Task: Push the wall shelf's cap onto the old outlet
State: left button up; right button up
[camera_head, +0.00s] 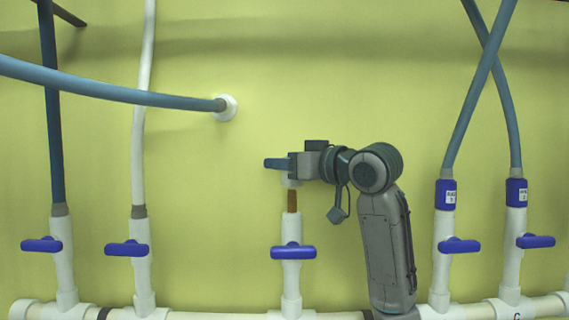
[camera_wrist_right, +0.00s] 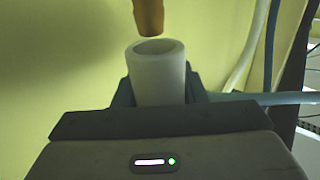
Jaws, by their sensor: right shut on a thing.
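My right gripper (camera_head: 279,164) is shut on a white, hollow, tube-like cap (camera_head: 291,183), just above the old outlet. The brown tip of the outlet (camera_head: 292,201) points up from a white pipe with a blue valve handle (camera_head: 293,252). In the right wrist view the cap (camera_wrist_right: 158,80) sits between the fingers (camera_wrist_right: 158,95), its open end facing the brown tip (camera_wrist_right: 148,17). A small gap shows between them there, and the tip looks slightly left of the opening's centre. The wall shelf and my left gripper are not in view.
White valve pipes with blue or white hoses stand at the left (camera_head: 62,260) and right (camera_head: 442,260). A blue hose (camera_head: 120,94) runs across the upper left to a white wall port (camera_head: 230,108). The wall (camera_head: 330,80) above my gripper is clear.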

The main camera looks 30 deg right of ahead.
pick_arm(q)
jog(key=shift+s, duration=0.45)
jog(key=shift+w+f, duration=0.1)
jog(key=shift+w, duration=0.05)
pick_arm(e)
jog(key=shift+f, duration=0.15)
pick_arm(q)
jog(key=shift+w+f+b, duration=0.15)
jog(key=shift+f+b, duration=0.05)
jog(key=shift+b, duration=0.1)
pick_arm(e)
jog(key=shift+f, duration=0.3)
